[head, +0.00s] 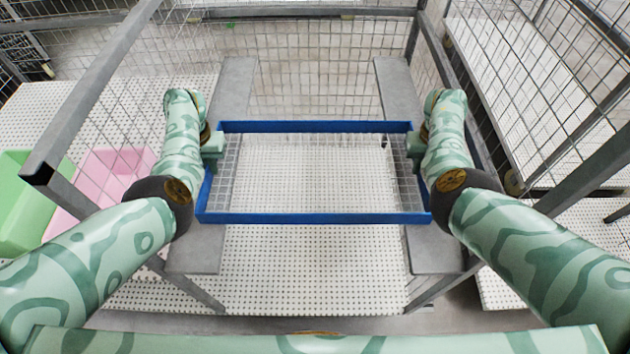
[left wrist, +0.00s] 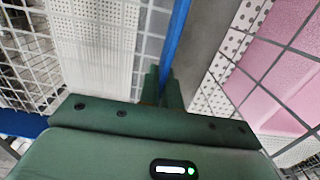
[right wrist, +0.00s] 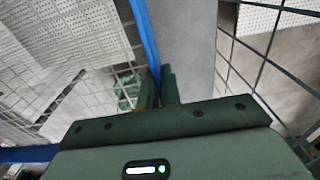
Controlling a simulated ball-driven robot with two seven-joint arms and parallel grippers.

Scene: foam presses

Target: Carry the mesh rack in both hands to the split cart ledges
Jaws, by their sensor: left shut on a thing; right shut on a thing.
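The mesh rack (head: 315,217) has a blue frame and a wire mesh floor. It lies roughly level across the gap between the left grey ledge (head: 233,88) and the right grey ledge (head: 435,252). Its two sides are over the ledges; I cannot tell whether it touches them. My left gripper (head: 213,148) is shut on its left side, and the left wrist view shows the fingers (left wrist: 163,85) around the blue bar (left wrist: 176,35). My right gripper (head: 414,148) is shut on its right side, with the fingers (right wrist: 163,88) around the blue bar (right wrist: 145,35).
Grey posts and wire mesh panels (head: 120,95) enclose the cart on the left, right and back. A green bin (head: 25,215) and a pink bin (head: 108,172) stand outside at the left. White perforated floor (head: 315,265) shows through the gap between the ledges.

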